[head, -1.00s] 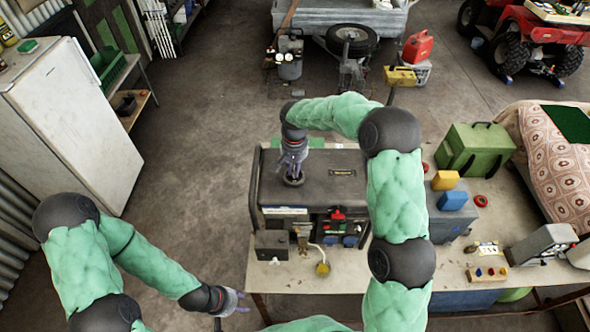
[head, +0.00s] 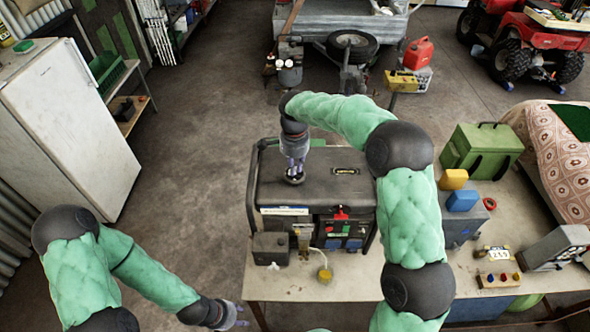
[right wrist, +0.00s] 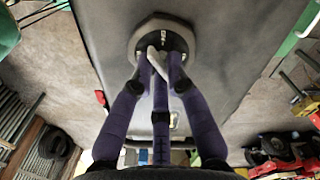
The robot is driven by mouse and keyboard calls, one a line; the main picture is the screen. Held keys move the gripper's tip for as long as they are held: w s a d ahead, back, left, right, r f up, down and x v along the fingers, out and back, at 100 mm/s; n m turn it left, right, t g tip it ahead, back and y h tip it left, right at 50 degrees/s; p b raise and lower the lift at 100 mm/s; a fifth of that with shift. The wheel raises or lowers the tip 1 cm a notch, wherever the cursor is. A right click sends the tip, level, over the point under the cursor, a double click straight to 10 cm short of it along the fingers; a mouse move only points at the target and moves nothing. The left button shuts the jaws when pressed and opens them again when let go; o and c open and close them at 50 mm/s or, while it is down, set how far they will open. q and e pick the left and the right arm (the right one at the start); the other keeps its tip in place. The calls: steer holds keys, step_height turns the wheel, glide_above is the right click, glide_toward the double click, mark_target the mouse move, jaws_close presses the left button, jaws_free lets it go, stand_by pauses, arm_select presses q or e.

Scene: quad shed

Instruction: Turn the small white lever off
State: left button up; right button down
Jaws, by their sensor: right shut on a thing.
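A small white lever (right wrist: 155,62) sits on a round dark dial (right wrist: 178,36) on the flat grey top of the generator. The dial also shows in the head view (head: 295,178) on the generator (head: 345,187). My right gripper (head: 294,168) reaches down onto it from above. In the right wrist view its purple fingers (right wrist: 158,66) are closed around the lever, hiding part of it. In the head view the fingers hide the lever. My left gripper (head: 238,315) is low in the picture, left of the bench, with its fingers apart and empty.
The generator stands on a pale bench (head: 350,288). A small dark box (head: 270,248) and a yellow plug (head: 325,274) are at its front. To the right are a green case (head: 482,150), yellow and blue blocks, and a button panel (head: 500,280). Open floor lies left of the bench.

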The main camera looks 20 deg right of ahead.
steer(key=m, duration=0.1)
steer(key=m+b, duration=0.1)
steer(key=m, duration=0.1)
steer(key=shift+w+r+m, duration=0.1)
steer(key=shift+w+m, duration=0.1)
steer(key=shift+m, duration=0.1)
steer(key=shift+r+m+b, duration=0.1)
steer(key=shift+m+b, duration=0.45)
steer(key=shift+m, duration=1.05)
steer(key=shift+r, duration=0.1)
steer(key=c, duration=1.3)
jaws_free()
steer(key=shift+d, duration=0.1)
steer(key=shift+f, duration=0.2)
step_height(320, 180, up, 12)
